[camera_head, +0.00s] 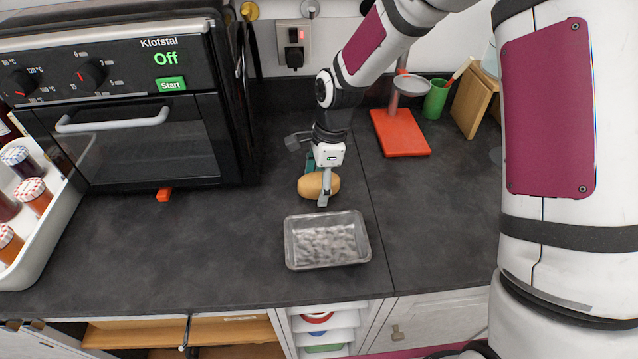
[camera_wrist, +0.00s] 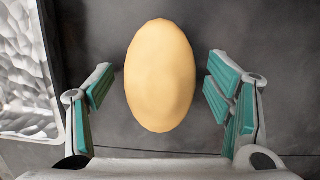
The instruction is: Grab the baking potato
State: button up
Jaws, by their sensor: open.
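The baking potato (camera_head: 312,186) is a yellow-tan oval lying on the dark countertop, behind the clear tray. My gripper (camera_head: 322,190) is over it, pointing down, with one finger in front of the potato in the head view. In the wrist view the potato (camera_wrist: 160,76) lies between the two open, teal-padded fingers of my gripper (camera_wrist: 160,88). A gap shows on each side of the potato, so neither finger appears to touch it. The far finger is mostly hidden in the head view.
A clear plastic tray (camera_head: 327,240) sits just in front of the potato. A black oven (camera_head: 130,110) stands left, with a white rack of jars (camera_head: 48,220) beside it. A red-based stand (camera_head: 400,133) and green cup (camera_head: 436,99) are back right. Counter right of the tray is clear.

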jog(key=shift+f, duration=0.1)
jog(key=c, duration=1.5)
